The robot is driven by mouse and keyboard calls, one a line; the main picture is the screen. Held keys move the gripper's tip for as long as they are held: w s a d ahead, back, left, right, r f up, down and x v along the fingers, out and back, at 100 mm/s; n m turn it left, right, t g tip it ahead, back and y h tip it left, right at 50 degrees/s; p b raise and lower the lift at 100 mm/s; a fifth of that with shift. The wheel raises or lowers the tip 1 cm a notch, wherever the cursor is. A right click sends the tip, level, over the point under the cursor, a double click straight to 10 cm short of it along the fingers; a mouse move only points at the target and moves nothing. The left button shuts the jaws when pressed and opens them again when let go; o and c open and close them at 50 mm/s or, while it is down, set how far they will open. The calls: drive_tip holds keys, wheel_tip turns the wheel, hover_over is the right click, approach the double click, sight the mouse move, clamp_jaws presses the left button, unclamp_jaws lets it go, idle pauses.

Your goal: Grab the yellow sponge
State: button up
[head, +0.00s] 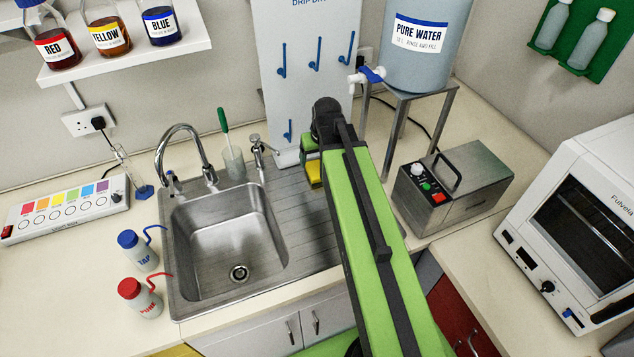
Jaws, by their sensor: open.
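The yellow sponge (315,175) shows as a small yellow patch with a dark edge on the ribbed steel drainer, right of the sink bowl. My arm covers much of that spot, so only part of the sponge is visible. My gripper (309,153) is at the far end of my green arm, right at the sponge in the picture. It is open, but its fingers are mostly hidden behind my arm. I cannot tell whether they touch the sponge or stand above it.
The steel sink (235,235) lies left of my arm, with a curved tap (180,135) behind it. A drip-dry board (300,75) with blue hooks stands behind. A water tank (425,45) on a metal stand (400,120) and a steel box (455,190) are close on the right.

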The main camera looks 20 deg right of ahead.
sight(316, 169)
drive_tip(key=shift+w+f, duration=0.2)
drive_tip(key=shift+f, duration=0.5)
drive_tip(key=b+x, duration=0.5)
drive_tip(key=shift+s, duration=0.1)
drive_tip(key=shift+f, duration=0.25)
drive_tip(key=shift+c, duration=0.2)
drive_tip(key=c, duration=1.4)
drive_tip(key=shift+r, duration=0.1)
